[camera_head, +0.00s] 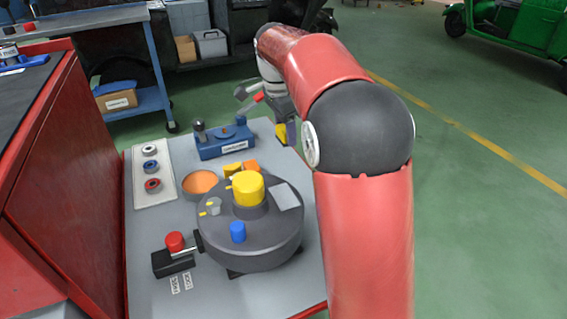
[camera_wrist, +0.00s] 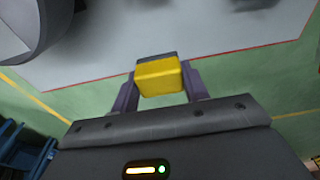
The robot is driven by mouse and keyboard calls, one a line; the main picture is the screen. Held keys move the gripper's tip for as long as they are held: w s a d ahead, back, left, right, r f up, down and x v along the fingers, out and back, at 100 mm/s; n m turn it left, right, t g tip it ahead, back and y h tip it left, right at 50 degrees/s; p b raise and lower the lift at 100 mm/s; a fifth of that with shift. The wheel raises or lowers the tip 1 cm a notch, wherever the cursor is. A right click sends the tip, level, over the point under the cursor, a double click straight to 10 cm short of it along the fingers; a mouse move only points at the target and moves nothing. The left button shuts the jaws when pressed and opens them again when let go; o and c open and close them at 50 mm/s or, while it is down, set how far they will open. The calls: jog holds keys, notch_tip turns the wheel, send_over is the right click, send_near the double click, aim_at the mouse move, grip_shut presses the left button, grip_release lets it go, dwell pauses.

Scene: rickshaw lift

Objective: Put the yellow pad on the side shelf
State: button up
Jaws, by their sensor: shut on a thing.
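The yellow pad (camera_wrist: 160,80), a small block with a dark strip along one side, is between the two purple fingers of my gripper (camera_wrist: 160,86) in the wrist view. My gripper is shut on it. In the head view the pad (camera_head: 281,134) shows partly at the end of my arm, by the right edge of the grey shelf top (camera_head: 150,225). The wrist view shows the pad over green floor, near the pale top's red-lined edge (camera_wrist: 100,80). I cannot tell its height. My arm hides part of the gripper.
A round grey housing with a yellow knob (camera_head: 249,188) stands on the grey top. Around it are a blue fixture (camera_head: 224,142), an orange-filled bowl (camera_head: 200,183), orange blocks and a red-knobbed lever (camera_head: 175,242). A red cabinet (camera_head: 70,180) borders the left.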

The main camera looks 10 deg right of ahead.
aim_at(282, 129)
notch_tip(282, 129, down, 9)
jog(key=shift+r+b, duration=0.2)
jog(key=shift+b, duration=0.3)
jog(key=shift+f, duration=0.15)
jog(key=o, duration=1)
jog(key=shift+c, duration=0.2)
jog(key=r, duration=0.4)
jog(key=a+r+p, duration=0.1)
jog(key=r, duration=0.3)
jog(key=r+p, duration=0.1)
jog(key=r, duration=0.3)
jog(key=shift+s+a+r, duration=0.15)
jog(key=shift+a, duration=0.05)
